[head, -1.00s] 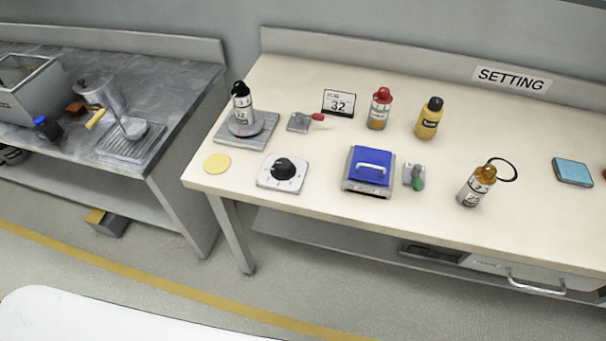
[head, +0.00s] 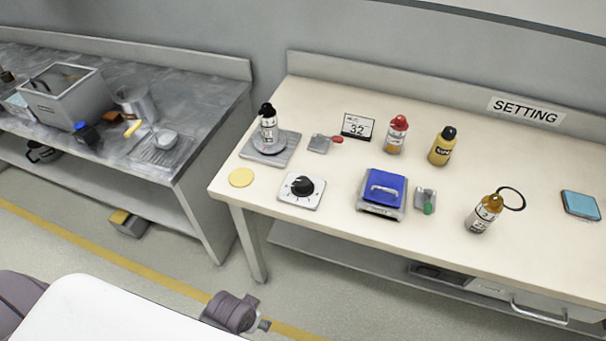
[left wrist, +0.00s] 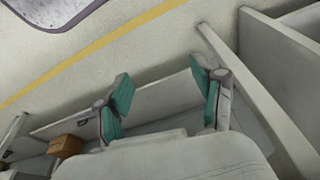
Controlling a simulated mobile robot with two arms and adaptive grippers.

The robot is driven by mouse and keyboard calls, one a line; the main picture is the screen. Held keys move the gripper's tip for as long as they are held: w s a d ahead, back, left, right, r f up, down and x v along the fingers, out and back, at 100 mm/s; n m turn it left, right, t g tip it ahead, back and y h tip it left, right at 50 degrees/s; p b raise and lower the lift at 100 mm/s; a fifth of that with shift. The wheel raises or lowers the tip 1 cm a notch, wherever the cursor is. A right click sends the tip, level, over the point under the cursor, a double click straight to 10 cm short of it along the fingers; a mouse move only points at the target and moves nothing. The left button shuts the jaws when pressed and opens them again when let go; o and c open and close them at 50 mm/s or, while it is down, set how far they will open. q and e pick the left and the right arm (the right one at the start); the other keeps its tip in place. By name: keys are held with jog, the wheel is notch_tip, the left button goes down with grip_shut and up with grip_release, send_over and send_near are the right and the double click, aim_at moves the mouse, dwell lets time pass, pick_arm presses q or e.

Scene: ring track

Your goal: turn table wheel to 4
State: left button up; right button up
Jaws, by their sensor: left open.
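The table wheel is a black knob (head: 302,186) on a square white plate with dial marks. It lies near the front left of the cream table in the head view. The marks are too small to read, so I cannot tell which number the knob points to. My left gripper (left wrist: 160,82) shows in the left wrist view with its two teal-padded fingers spread apart and nothing between them. It is over the floor and low shelf area, away from the wheel. The wheel is not in the wrist view. My right gripper is not in view.
A yellow disc (head: 241,177) lies left of the wheel. A blue-topped device (head: 382,192) stands to its right. The cream table's front edge (head: 330,226) is clear.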

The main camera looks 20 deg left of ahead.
pick_arm(q)
jog(key=w+d+r+m+t+h+p, duration=0.1)
jog(key=w+d+r+m+p, duration=0.15)
jog(key=r, duration=1.65)
jog(key=w+d+r+m+h, duration=0.2)
jog(key=w+d+m, duration=0.5)
jog(key=d+m, duration=0.1)
jog(key=m+g+y, duration=0.3)
jog(key=m+g, duration=0.1)
jog(key=m, duration=1.5)
send_near(302, 181)
jog(key=shift+n, duration=0.25)
notch_tip(302, 181, down, 10)
jog(key=shift+s+d+r+p, duration=0.1)
jog(key=shift+d+p, duration=0.05)
jog(key=shift+p, duration=0.9)
